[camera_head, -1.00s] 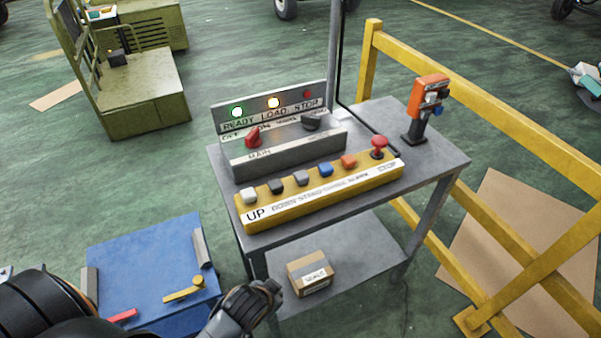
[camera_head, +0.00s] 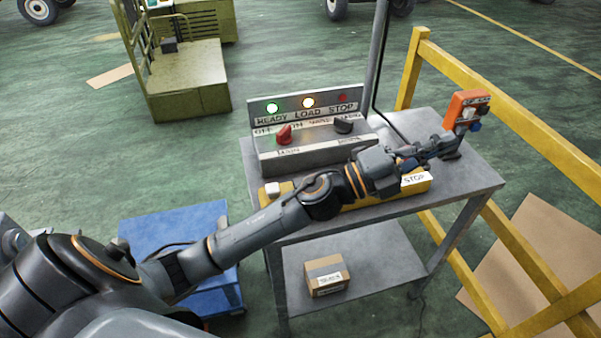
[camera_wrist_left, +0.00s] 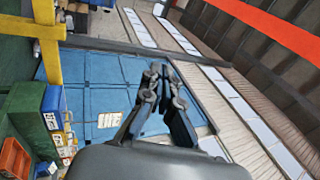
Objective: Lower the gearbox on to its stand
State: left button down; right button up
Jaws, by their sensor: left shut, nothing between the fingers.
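No gearbox or stand can be made out in either view. A yellow button panel (camera_head: 345,199) lies on the grey cart, mostly covered by my left arm; its white button (camera_head: 273,188) and a "STOP" label still show. My left gripper (camera_head: 440,147) reaches over the panel's right end, close to the orange handset (camera_head: 467,107) on its post. Its fingers are shut and empty; whether they touch anything cannot be told. The panel's red mushroom button is hidden behind it. In the left wrist view the closed fingertips (camera_wrist_left: 155,72) show against a blue wall. My right gripper is not in view.
A grey switch box (camera_head: 310,146) has READY and LOAD lamps lit and a dark STOP lamp. A carton (camera_head: 326,276) sits on the cart's (camera_head: 475,182) lower shelf. Yellow railing (camera_head: 500,95) stands at right. A blue platform (camera_head: 180,222) lies left, partly behind my arm.

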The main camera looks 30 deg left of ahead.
pick_arm(q)
jog(key=s+d+m+g+h, duration=0.2)
jog(key=d+m+g+h, duration=0.15)
jog(key=m+g, duration=0.55)
jog(key=m+g+y, duration=0.7)
jog(key=m+y, duration=0.1)
jog(key=y, duration=1.2)
send_over(300, 182)
notch_tip(300, 182, down, 7)
jog(key=shift+a+r+h, duration=0.1)
jog(key=shift+r+h, duration=0.05)
jog(key=shift+h, duration=0.1)
jog(key=shift+m, duration=0.3)
notch_tip(300, 182, down, 14)
jog(key=p, duration=0.5)
jog(key=shift+r, duration=0.1)
